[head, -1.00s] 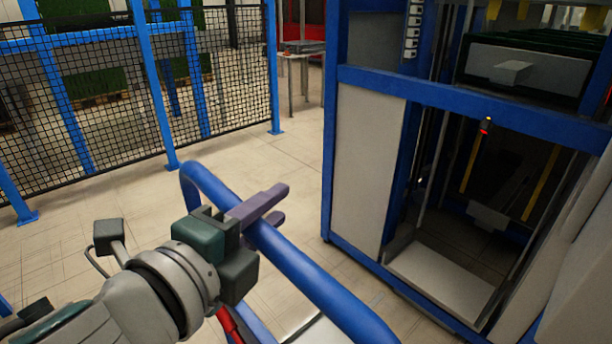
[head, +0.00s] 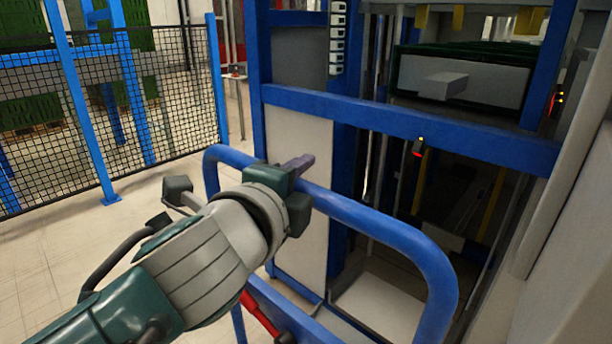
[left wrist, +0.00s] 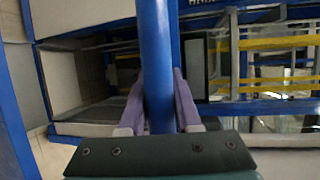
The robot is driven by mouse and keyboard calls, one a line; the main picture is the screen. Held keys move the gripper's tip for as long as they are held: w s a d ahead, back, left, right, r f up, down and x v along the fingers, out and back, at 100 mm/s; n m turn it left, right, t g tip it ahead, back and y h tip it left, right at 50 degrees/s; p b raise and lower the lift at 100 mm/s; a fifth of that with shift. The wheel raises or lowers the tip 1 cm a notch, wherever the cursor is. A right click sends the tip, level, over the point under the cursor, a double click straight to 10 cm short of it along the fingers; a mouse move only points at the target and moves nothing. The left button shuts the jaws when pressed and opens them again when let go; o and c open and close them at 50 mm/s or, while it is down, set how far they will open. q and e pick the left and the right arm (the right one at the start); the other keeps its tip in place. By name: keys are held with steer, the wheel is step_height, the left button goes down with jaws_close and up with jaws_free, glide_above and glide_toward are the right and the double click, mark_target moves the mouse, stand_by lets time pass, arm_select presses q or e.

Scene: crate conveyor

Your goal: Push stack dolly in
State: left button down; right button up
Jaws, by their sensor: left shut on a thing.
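The stack dolly shows as a blue tubular handle (head: 405,238) in the head view, in front of the machine's open bay. My left gripper (head: 300,168) is shut on the top bar of this handle, near its left end. In the left wrist view the blue bar (left wrist: 155,70) runs between the two purple fingers of my left gripper (left wrist: 158,105), which touch or nearly touch it on both sides. The dolly's base is mostly hidden below the arm and the frame edge. My right gripper is not in view.
The blue-framed machine (head: 450,143) stands ahead, with a dark open bay (head: 440,200) and a pale floor plate (head: 380,300). A dark crate with a light front (head: 455,80) sits above the bay. A mesh fence (head: 90,110) stands at left, with clear floor before it.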

arm_select(q)
steer(key=shift+w+d+f+b, duration=0.1)
steer(key=shift+w+d+b, duration=0.15)
steer(key=shift+w+d, duration=0.3)
steer(key=shift+w+d+b, duration=0.25)
steer(key=shift+w+d, duration=0.05)
steer(key=shift+w, duration=0.3)
steer(key=c, duration=1)
jaws_free()
steer(key=shift+o, duration=1.4)
steer(key=shift+w+d, duration=0.15)
steer(key=shift+o, duration=0.6)
